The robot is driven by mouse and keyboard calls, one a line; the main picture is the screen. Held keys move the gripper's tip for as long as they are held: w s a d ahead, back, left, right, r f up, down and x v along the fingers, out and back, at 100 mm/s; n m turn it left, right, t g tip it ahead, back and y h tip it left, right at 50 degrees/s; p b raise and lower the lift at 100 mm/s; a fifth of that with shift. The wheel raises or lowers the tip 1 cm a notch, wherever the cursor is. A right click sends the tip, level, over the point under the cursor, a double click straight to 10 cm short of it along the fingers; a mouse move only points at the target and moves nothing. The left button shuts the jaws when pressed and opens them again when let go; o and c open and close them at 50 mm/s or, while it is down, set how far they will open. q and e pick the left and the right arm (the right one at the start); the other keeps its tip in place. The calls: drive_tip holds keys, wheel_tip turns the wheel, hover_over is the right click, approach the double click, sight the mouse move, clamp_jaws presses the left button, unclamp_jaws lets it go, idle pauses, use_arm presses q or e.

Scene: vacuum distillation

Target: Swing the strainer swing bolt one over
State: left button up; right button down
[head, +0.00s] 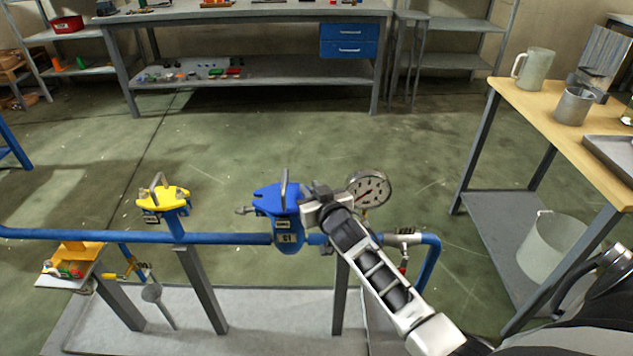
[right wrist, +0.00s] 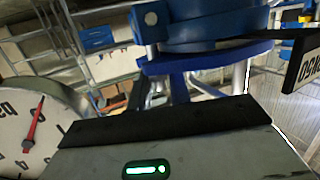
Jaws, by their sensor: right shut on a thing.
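The blue strainer (head: 287,232) sits in the blue pipe line, its blue lid (head: 272,194) topped by an upright metal handle. One swing bolt (head: 245,211) sticks out level from the strainer's left side. My right gripper (head: 318,194) is at the right edge of the lid, shut on what appears to be the other swing bolt, mostly hidden by the gripper. In the right wrist view a small silver part (right wrist: 156,92) shows beneath the blue flange (right wrist: 210,60); fingertip contact is hidden. My left gripper is not in view.
A pressure gauge (head: 369,189) stands close right of my right gripper. A yellow-topped fitting (head: 163,199) stands left on the pipe (head: 110,236). A wooden-topped table (head: 545,105) with metal jugs is at right. Open floor lies behind the pipe.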

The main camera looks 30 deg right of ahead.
drive_tip(key=c, duration=1.6)
unclamp_jaws()
drive_tip(key=shift+a, duration=0.1)
drive_tip(key=shift+s, duration=0.1)
drive_tip(key=p+v, duration=0.1)
drive_tip(key=v, duration=1.4)
drive_tip(key=shift+s+r, duration=0.15)
drive_tip(key=shift+s, duration=0.2)
drive_tip(key=shift+a, duration=0.15)
drive_tip(key=s+a+f+n+g+y, duration=0.2)
drive_tip(key=s+a+f, duration=0.2)
drive_tip(key=s+a, duration=0.2)
drive_tip(key=s+a+f+n+g+y, duration=0.2)
drive_tip(key=s+a+f, duration=0.3)
drive_tip(key=a, duration=0.4)
drive_tip(key=shift+s+g+y, duration=0.5)
drive_tip(key=shift+s+y, duration=0.2)
drive_tip(key=shift+y, duration=0.1)
